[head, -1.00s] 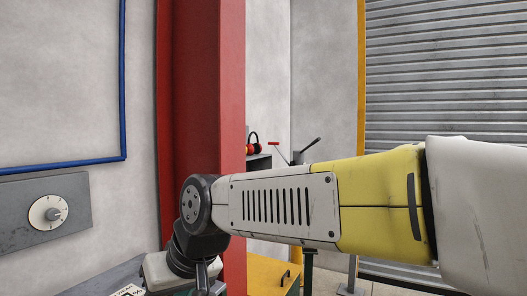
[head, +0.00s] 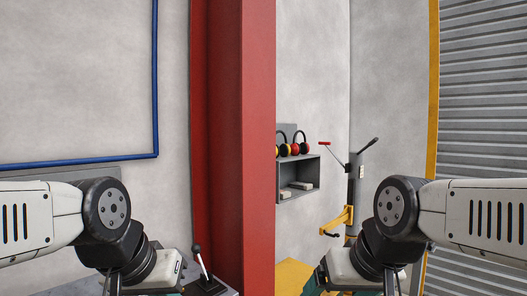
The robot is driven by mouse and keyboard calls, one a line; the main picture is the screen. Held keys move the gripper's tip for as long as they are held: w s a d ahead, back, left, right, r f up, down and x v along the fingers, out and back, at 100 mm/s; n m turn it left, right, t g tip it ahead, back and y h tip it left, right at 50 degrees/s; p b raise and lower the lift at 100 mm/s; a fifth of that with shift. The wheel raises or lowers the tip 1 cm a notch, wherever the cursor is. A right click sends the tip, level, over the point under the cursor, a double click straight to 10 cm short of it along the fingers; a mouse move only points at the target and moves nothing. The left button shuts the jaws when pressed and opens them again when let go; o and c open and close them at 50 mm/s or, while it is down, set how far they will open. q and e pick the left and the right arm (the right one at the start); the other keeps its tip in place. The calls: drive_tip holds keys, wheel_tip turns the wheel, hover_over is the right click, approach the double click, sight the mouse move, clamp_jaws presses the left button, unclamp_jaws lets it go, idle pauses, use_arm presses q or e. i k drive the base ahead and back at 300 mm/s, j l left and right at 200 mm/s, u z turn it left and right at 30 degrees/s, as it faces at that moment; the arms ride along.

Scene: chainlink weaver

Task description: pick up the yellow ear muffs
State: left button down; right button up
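Ear muffs with dark headbands stand in a row on top of a grey wall shelf, right of the red column. My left arm comes in at the lower left and my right arm at the lower right. Both bend down at the wrist, and their fingertips are below the frame's bottom edge. Both arms are well apart from the ear muffs.
The red column (head: 230,140) stands between my arms and hides part of the grey shelf (head: 313,180). Small pale blocks lie inside the shelf. A dark post with levers (head: 354,200) and a yellow bracket (head: 340,219) stand right of it. A lever box (head: 205,284) is at bottom centre-left.

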sight(284, 150)
drive_tip(key=l, duration=0.3)
drive_tip(key=i+l, duration=0.1)
drive_tip(key=l, duration=0.2)
drive_tip(key=u, duration=0.5)
drive_tip(key=i+l+u, duration=0.15)
drive_tip(key=u, duration=0.15)
drive_tip(key=i+l+u, duration=0.1)
drive_tip(key=l+u, duration=0.25)
drive_tip(key=i+l+u, duration=0.1)
drive_tip(key=l+u, duration=0.2)
